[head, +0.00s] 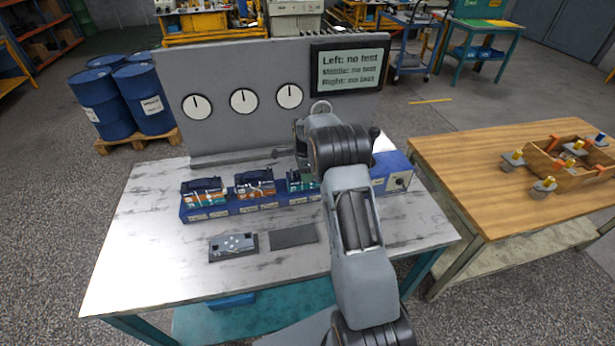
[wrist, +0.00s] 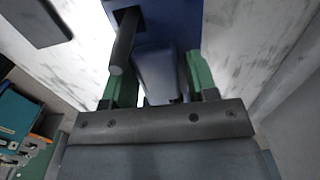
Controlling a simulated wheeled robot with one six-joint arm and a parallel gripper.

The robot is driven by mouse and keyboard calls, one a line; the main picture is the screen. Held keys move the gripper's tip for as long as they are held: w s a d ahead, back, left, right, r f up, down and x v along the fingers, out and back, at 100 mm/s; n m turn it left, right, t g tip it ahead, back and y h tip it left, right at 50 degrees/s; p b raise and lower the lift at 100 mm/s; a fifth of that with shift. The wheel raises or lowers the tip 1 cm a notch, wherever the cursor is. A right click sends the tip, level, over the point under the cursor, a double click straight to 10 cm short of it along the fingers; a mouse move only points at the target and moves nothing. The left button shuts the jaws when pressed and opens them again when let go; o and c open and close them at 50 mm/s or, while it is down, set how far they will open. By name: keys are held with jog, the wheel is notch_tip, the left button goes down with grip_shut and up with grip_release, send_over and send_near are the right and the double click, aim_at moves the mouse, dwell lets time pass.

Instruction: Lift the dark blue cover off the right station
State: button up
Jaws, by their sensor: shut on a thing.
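In the wrist view my gripper (wrist: 160,78) has its two green fingers closed on a smooth dark blue-grey piece, which I take to be the dark blue cover (wrist: 160,70). Its far parts are hidden by the fingers and the bracket. In the head view my arm hides the gripper and most of the cover. The right station (head: 302,181) shows only partly, left of my arm, on the long blue base (head: 235,209). Whether the cover is clear of the station cannot be told.
The left station (head: 203,187) and middle station (head: 254,183) stand on the same base. A dark lever (wrist: 125,45) is close to the fingers. A display (head: 350,70) reads "no test" for all three.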

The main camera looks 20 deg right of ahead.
jog(key=c, duration=0.5)
jog(key=shift+r+p, duration=3.85)
jog(key=shift+r, duration=2.45)
